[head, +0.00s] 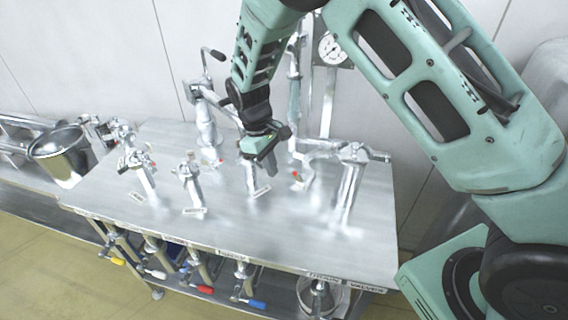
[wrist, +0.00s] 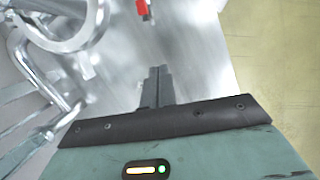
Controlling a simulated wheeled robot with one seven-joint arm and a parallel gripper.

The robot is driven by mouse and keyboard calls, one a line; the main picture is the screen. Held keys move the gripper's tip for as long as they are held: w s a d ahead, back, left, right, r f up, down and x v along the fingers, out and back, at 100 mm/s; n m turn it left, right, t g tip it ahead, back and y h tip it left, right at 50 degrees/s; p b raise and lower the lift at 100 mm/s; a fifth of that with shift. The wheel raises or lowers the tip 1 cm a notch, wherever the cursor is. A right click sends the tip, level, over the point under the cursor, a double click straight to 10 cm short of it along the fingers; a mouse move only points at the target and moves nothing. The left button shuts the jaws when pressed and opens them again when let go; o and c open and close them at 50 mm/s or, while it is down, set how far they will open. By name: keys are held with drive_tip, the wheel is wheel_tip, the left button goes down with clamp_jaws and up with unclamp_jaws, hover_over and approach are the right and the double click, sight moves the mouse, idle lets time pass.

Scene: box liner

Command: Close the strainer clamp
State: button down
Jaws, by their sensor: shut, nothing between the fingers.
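Several shiny metal fittings stand on the steel table (head: 165,222). One upright fitting (head: 190,183) is left of my gripper and another (head: 349,188) is to the right. Their small labels are too small to read, so I cannot tell which holds the strainer clamp. My gripper (head: 262,157) is above the middle of the table, partly hiding a fitting (head: 252,176) below it. In the wrist view my gripper's fingers (wrist: 157,86) are shut together and empty. A red-tipped part (wrist: 142,9) shows beyond them, and curved metal piping (wrist: 75,35) is at the left.
A metal pot (head: 57,152) stands on the bench at the left. Tall pipework (head: 205,118) and a gauge (head: 332,49) stand at the back near the wall. Colored-handled valves, one red (head: 205,289), hang below the table's front edge. The front tabletop is mostly clear.

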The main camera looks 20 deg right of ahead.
sight(298, 182)
drive_tip(key=s+d, duration=0.1)
drive_tip(key=s+d+p, duration=0.1)
drive_tip(key=s, duration=0.1)
drive_tip(key=shift+d+r+p, duration=0.1)
drive_tip(key=shift+d+p, duration=0.15)
drive_tip(key=shift+p, duration=0.05)
drive_tip(key=shift+s, duration=0.1)
